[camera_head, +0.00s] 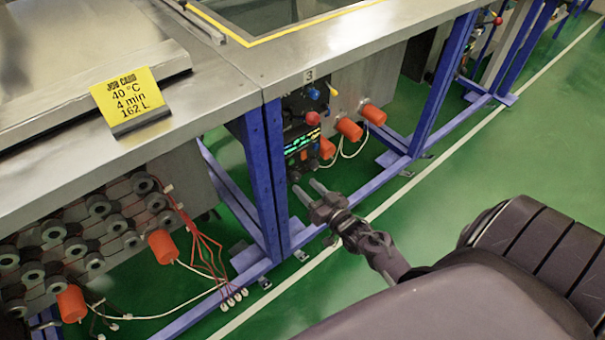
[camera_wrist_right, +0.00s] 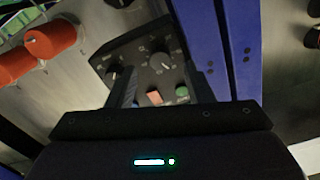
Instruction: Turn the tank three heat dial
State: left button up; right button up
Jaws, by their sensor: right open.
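The tank three control panel (camera_head: 301,140) is below the number 3 plate (camera_head: 309,76), with a green-lit display on it. In the right wrist view the dark panel (camera_wrist_right: 140,50) carries a left dial (camera_wrist_right: 112,72), a right dial (camera_wrist_right: 160,62), a red button (camera_wrist_right: 153,97) and a green button (camera_wrist_right: 182,91). The labels are too small to tell which is the heat dial. My right gripper (camera_head: 308,188) is open and empty in front of the panel; its fingers (camera_wrist_right: 165,85) point toward it, with the right dial between them in view. My left gripper is not in view.
A blue frame post (camera_head: 270,180) stands close left of the panel. Orange cylinders (camera_head: 349,129) with pale cables sit to its right. A yellow job card (camera_head: 130,98) stands on the metal bench. The green floor (camera_head: 480,140) at right is clear.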

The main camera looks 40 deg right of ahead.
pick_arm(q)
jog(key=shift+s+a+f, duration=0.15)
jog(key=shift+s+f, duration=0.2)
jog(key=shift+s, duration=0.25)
pick_arm(e)
jog(key=s, duration=0.4)
jog(key=shift+s+d, duration=0.15)
jog(key=shift+s, duration=0.1)
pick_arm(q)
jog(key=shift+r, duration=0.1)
